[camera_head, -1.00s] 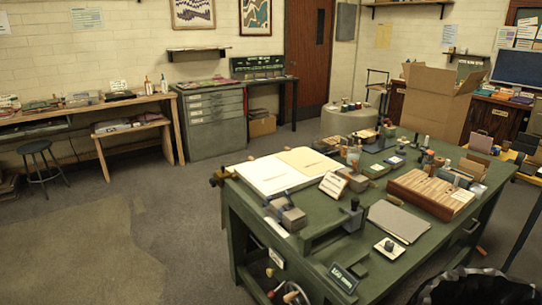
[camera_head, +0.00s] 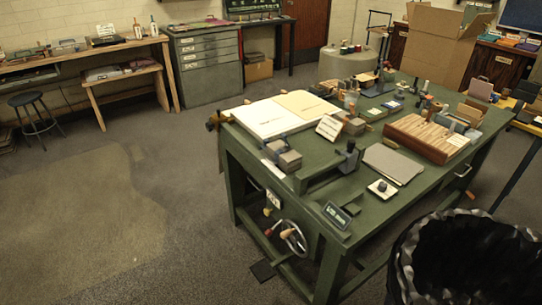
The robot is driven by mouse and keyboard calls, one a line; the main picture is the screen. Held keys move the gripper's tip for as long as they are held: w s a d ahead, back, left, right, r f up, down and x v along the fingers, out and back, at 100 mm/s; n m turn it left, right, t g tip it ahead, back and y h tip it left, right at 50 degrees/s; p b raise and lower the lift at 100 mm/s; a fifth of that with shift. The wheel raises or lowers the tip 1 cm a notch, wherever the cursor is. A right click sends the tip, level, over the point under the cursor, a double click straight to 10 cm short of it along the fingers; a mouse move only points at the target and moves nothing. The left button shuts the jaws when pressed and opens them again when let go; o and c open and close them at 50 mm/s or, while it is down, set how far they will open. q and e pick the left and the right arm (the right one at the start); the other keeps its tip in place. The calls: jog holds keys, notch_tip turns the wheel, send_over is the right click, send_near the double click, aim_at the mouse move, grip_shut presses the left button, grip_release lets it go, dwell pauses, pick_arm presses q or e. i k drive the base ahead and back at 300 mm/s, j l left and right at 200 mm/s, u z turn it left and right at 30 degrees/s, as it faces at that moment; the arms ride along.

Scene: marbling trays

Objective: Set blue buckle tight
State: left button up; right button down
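I cannot make out a blue buckle for certain in the head view. A green workbench (camera_head: 330,196) stands right of centre with many small items on it. A small device with a blue-grey part (camera_head: 283,157) sits near its left end. Another dark clamp-like piece (camera_head: 348,158) stands by the front edge. These are too small to tell whether either has a buckle. Neither of my grippers is in view.
A bin with a black liner (camera_head: 405,270) stands at the lower right, close to the bench. A handwheel (camera_head: 294,240) and a pedal (camera_head: 262,270) are under the bench's left end. A stool (camera_head: 27,100) is far left. Open floor (camera_head: 100,200) lies at left.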

aim_at(283, 137)
jog(key=l+u, duration=0.15)
jog(key=l, duration=0.35)
jog(key=k+l+u, duration=0.15)
jog(key=l, duration=0.3)
jog(key=k+l+u, duration=0.1)
jog(key=l, duration=0.4)
jog(key=k+l+u, duration=0.15)
jog(key=l, duration=0.3)
jog(key=k+l+u, duration=0.15)
jog(key=l, duration=0.3)
jog(key=k+l+u, duration=0.15)
jog(key=l, duration=0.3)
jog(key=k+l+u, duration=0.15)
jog(key=k+l, duration=0.15)
jog(key=k+l+u, duration=0.1)
jog(key=k+l, duration=0.15)
jog(key=l, duration=0.2)
jog(key=k, duration=0.55)
jog(key=z, duration=2.25)
jog(key=k+j, duration=0.1)
jog(key=j, duration=0.8)
jog(key=k+j, duration=0.1)
jog(key=j, duration=1.65)
jog(key=k+j, duration=0.15)
jog(key=j, duration=0.7)
jog(key=k+j, duration=0.1)
jog(key=j, duration=0.8)
jog(key=k+j, duration=0.1)
jog(key=j, duration=0.75)
